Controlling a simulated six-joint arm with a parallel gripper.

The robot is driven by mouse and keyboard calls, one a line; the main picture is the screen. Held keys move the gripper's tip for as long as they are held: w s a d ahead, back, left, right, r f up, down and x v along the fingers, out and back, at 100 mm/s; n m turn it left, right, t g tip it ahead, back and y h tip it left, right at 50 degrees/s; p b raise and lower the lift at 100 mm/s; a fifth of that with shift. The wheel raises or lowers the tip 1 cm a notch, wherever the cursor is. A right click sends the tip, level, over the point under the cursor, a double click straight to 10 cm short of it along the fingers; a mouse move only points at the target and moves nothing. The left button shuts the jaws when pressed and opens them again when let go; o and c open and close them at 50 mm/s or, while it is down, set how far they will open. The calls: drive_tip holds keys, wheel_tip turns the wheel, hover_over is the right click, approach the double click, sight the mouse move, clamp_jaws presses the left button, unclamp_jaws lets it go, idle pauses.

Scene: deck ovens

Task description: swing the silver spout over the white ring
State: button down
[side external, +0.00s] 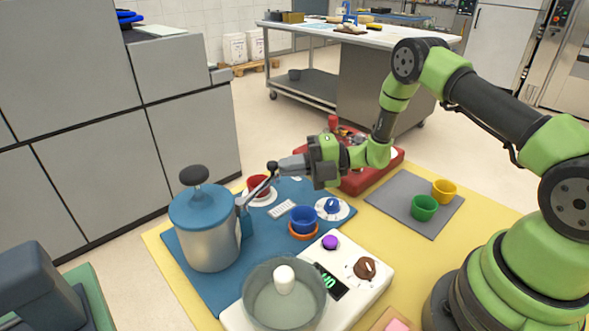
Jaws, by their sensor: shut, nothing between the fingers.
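A silver canister (210,247) with a blue lid and black knob stands on the blue mat. Its silver spout (254,190) slants up and right from the canister's right side, passing in front of a red cup (259,184). A dark round knob (272,167) shows near the spout's outer end. A white ring (262,201) shows around the foot of the red cup, partly hidden by the spout. My gripper (281,166) is shut and empty, pointing left, with its tips close to the dark knob. I cannot tell whether they touch.
A blue cup (303,218) sits on an orange ring, near a white dial with a blue knob (332,205). In front are a grey pot (284,306) and a white scale (374,286). A red tray (364,180) lies behind my gripper. Green and yellow cups stand on a grey mat (400,191).

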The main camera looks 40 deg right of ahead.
drive_tip(key=shift+w+a+n+g+y, duration=0.15)
drive_tip(key=shift+w+n+g+y, duration=0.15)
drive_tip(key=shift+w, duration=0.5)
drive_tip(key=shift+w+a+n+g+y, duration=0.2)
drive_tip(key=shift+w+g, duration=0.25)
drive_tip(key=shift+w, duration=0.3)
drive_tip(key=shift+w+a+n+g+y, duration=0.1)
drive_tip(key=shift+w+n+g+y, duration=0.2)
drive_tip(key=shift+w, duration=0.5)
drive_tip(key=shift+r, duration=0.1)
